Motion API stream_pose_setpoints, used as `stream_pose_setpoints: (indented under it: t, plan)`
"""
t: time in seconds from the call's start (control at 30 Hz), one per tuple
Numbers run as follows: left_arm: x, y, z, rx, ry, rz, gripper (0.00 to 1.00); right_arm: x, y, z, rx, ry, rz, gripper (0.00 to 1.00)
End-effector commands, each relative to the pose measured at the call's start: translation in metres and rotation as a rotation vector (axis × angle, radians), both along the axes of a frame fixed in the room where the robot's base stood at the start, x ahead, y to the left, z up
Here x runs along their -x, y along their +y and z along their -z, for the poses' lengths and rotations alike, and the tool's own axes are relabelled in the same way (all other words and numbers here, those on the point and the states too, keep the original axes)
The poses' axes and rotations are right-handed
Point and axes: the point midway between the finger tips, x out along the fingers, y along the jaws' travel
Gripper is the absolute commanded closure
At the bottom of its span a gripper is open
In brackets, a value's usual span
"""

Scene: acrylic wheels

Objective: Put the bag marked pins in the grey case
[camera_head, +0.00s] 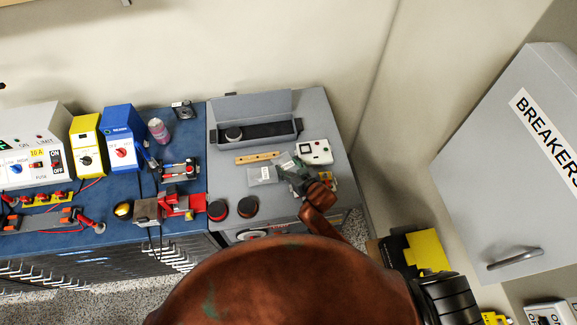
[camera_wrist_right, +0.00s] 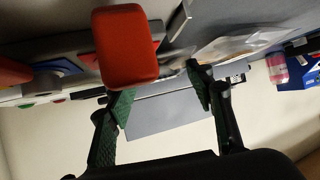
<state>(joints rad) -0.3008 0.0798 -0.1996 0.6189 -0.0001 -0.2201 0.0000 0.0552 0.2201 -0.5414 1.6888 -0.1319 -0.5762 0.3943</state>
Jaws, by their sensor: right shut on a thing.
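The grey case (camera_head: 270,101) stands open at the back of the grey cabinet top, its lid raised; a dark round thing lies inside at its left. A small clear bag (camera_head: 262,176) lies flat in front of it. My right gripper (camera_head: 294,172) is to the right of that bag, with its fingers on another small clear bag (camera_head: 285,160). The labels are too small to read, so I cannot tell which is marked pins. In the right wrist view my right gripper (camera_wrist_right: 158,98) shows its green fingers, and clear plastic (camera_wrist_right: 240,45) lies beyond. My left gripper is not in view.
A wooden strip (camera_head: 257,158) lies between the flat bag and the case. A white box (camera_head: 316,151) stands right of the bags. Two round black-and-red things (camera_head: 218,210) sit front left. The blue bench to the left is crowded. A wall stands close on the right.

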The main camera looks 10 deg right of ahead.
Motion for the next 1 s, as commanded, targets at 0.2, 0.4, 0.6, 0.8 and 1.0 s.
stream_pose_setpoints:
  t: [0.2, 0.4, 0.6, 0.8, 1.0]
  plan:
    - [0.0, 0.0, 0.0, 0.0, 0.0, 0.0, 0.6, 0.0, 0.001, 0.002, -0.001, -0.002, -0.001, 0.78]
    - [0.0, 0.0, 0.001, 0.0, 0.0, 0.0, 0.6, 0.0, 0.001, 0.006, -0.002, -0.001, 0.0, 0.78]
    - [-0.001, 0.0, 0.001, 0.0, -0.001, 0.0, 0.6, 0.0, 0.001, 0.005, -0.002, 0.0, 0.0, 0.44]
    - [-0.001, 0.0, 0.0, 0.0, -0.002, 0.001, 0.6, 0.0, 0.001, 0.003, -0.001, -0.001, -0.001, 0.44]
    - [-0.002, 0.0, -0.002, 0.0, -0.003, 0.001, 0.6, 0.018, -0.006, -0.007, -0.002, 0.0, 0.0, 0.44]
